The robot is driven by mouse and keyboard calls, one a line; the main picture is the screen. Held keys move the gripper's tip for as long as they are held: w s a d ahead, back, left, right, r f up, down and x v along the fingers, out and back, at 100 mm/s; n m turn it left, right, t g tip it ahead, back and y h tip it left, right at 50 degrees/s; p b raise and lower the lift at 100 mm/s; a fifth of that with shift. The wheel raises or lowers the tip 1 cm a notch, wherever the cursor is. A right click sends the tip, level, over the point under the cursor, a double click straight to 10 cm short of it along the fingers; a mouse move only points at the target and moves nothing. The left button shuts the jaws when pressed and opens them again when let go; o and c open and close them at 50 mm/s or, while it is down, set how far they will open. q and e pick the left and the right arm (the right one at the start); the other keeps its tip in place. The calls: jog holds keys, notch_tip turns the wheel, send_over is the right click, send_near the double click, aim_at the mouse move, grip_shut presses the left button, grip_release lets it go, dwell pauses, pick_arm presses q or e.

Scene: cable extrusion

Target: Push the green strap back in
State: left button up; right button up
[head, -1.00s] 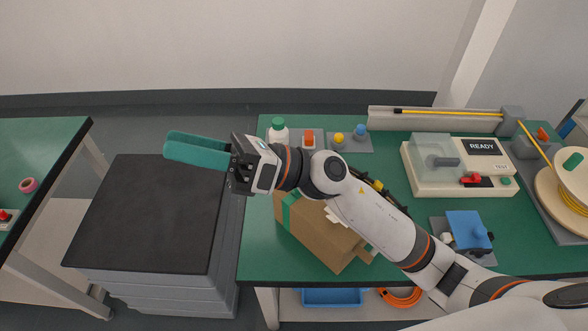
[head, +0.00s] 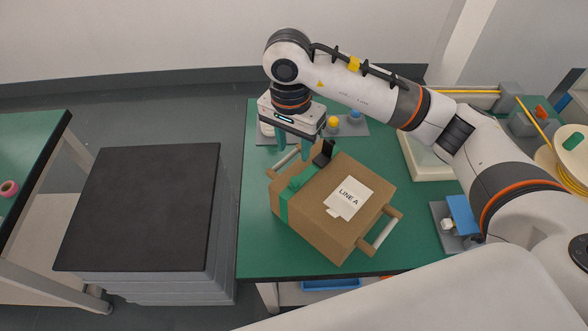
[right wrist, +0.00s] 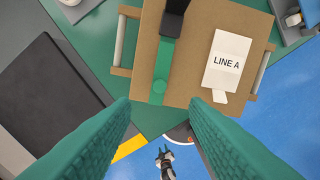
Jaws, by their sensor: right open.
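A cardboard box (head: 325,226) with a "LINE A" label sits on the green table. A green strap (head: 283,206) runs up its near left side and onto its top. In the right wrist view the strap (right wrist: 164,62) lies on the top, with a round spot at its end and a black piece (right wrist: 172,18) at its other end. My right gripper (head: 294,154) points down over the box's far left part, its teal fingers open. In the right wrist view nothing is between the fingers. A small shape low in that view looks like my left gripper (right wrist: 165,158), too small to judge.
The box has a handle (head: 380,234) at each end. A yellow knob (head: 333,122) and a blue one (head: 356,113) stand behind it. A black-topped cabinet (head: 140,205) stands left of the table. A blue-topped fixture (head: 463,215) stands to the right.

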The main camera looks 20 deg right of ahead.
aim_at(295, 179)
notch_tip(295, 179, down, 9)
jog(key=shift+s+d+p, duration=0.1)
jog(key=shift+s+p, duration=0.05)
jog(key=shift+p, duration=1.05)
jog(key=shift+f, duration=0.5)
grip_shut()
